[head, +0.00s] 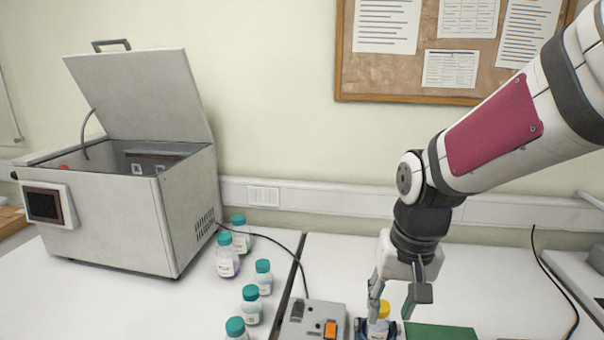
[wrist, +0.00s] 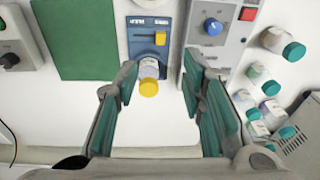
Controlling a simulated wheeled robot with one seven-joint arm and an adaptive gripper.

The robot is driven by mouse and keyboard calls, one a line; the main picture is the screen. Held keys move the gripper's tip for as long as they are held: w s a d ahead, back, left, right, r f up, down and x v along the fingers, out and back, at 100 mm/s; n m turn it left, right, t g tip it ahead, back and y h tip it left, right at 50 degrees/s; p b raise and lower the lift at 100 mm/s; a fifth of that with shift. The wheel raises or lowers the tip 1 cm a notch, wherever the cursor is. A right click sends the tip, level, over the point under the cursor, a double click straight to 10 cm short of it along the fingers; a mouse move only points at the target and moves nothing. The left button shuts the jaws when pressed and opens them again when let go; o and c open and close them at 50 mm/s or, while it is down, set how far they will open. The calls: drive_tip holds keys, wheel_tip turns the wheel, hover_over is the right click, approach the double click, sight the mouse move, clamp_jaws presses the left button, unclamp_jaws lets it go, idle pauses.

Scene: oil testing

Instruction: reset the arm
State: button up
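My gripper (head: 396,300) is over the right bench in the head view, pointing down. In the wrist view my gripper (wrist: 160,78) is open, its two green-padded fingers well apart with nothing held between them. A small bottle with a yellow cap (head: 384,309) is close to the fingertips in the head view. In the wrist view the yellow-capped bottle (wrist: 149,87) shows in the gap between the fingers, apart from both. It is at a blue device (wrist: 152,45) with a yellow switch. The arm reaches in from the upper right.
A grey control box (head: 313,320) with an orange switch is left of the gripper. Several teal-capped bottles (head: 251,304) stand further left, by a large open-lidded machine (head: 110,215). A green mat (head: 440,331) lies to the right.

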drive_tip(key=s+d+r+n+t, duration=0.1)
drive_tip(key=s+d+r+t, duration=0.3)
drive_tip(key=s+r, duration=0.6)
drive_tip(key=shift+s+r+n, duration=0.3)
drive_tip(key=shift+s, duration=1.35)
